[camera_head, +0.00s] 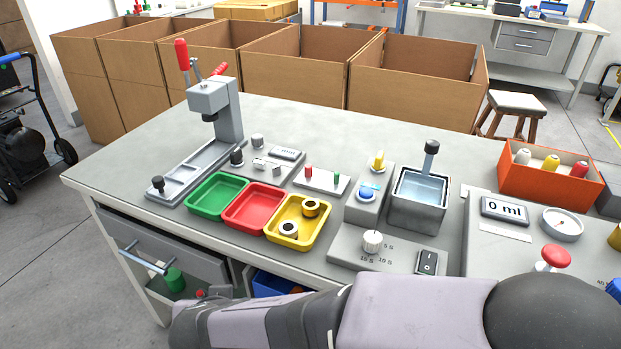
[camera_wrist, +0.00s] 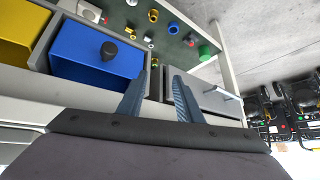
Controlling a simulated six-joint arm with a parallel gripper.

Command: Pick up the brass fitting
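In the head view a brass-coloured ring-shaped fitting (camera_head: 311,207) sits in the yellow tray (camera_head: 322,238), behind a pale ring-shaped piece (camera_head: 288,230). The gripper itself does not show in the head view.
A blue bin (camera_wrist: 95,52) holding a dark knob and a yellow bin (camera_wrist: 18,40) stand left of my fingers. A green cylinder (camera_wrist: 206,52) stands to the right, near a grey drawer (camera_wrist: 208,95). On the bench are green (camera_head: 216,197) and red (camera_head: 253,205) trays and a press (camera_head: 228,110).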

